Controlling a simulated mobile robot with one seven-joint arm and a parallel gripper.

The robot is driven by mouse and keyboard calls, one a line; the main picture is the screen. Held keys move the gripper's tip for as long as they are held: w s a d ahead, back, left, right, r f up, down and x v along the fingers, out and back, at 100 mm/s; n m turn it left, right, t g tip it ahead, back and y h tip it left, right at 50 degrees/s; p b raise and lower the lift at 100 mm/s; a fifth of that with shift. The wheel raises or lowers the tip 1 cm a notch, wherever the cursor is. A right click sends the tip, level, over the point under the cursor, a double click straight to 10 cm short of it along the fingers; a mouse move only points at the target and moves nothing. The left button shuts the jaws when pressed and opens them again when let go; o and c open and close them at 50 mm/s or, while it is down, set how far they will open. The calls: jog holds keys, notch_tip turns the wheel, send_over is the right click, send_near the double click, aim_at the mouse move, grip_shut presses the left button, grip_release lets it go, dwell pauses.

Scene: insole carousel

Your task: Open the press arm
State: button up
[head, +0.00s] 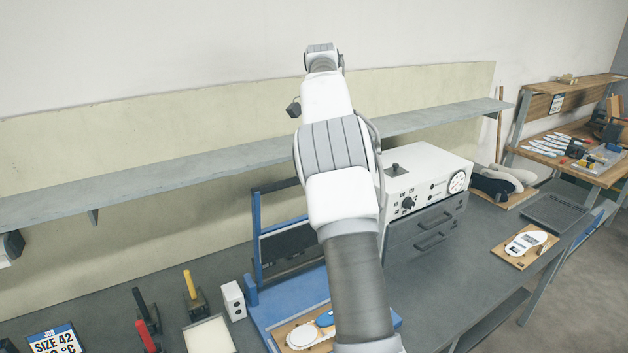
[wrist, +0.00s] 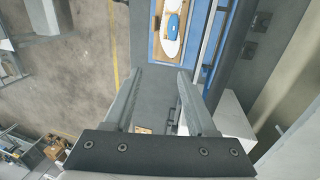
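The press is a blue stand (head: 262,312) in the lower middle of the head view, partly hidden behind my arm. A blue upright frame (head: 257,235) with a dark panel rises at its back, and the insole on its base lies uncovered. I cannot tell for sure which part is the press arm. In the wrist view, a wooden board with a white and blue insole (wrist: 173,28) lies beyond my fingertips, beside blue rails (wrist: 211,50). My gripper (wrist: 160,74) is open, with nothing visible between its fingers. My arm hides it in the head view.
A white control box (head: 432,172) stands on grey drawers right of my arm. A long shelf (head: 180,163) runs along the back wall. Black, red and yellow handled tools (head: 190,285) stand at the left. An insole board (head: 525,246) lies at the right; bench space before the drawers is clear.

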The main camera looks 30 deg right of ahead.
jog(key=s+d+r, duration=0.4)
jog(key=s, duration=0.1)
dwell(0.6)
jog(key=s+a+n+t+b, duration=0.2)
jog(key=s+a+n, duration=0.3)
jog(key=a, duration=0.4)
jog(key=s+a+n+t+b, duration=0.25)
jog(key=s+a+n, duration=0.2)
jog(key=a, duration=0.35)
jog(key=s+a+f+n+t+b, duration=0.1)
jog(key=s+a+f+n+t, duration=0.2)
jog(key=s+a+f+n, duration=0.5)
jog(key=s+a+f, duration=0.3)
jog(key=s+f, duration=0.1)
jog(key=s, duration=0.1)
jog(key=shift+s+f, duration=0.35)
jog(key=shift+d+t, duration=0.15)
jog(key=shift+t, duration=0.1)
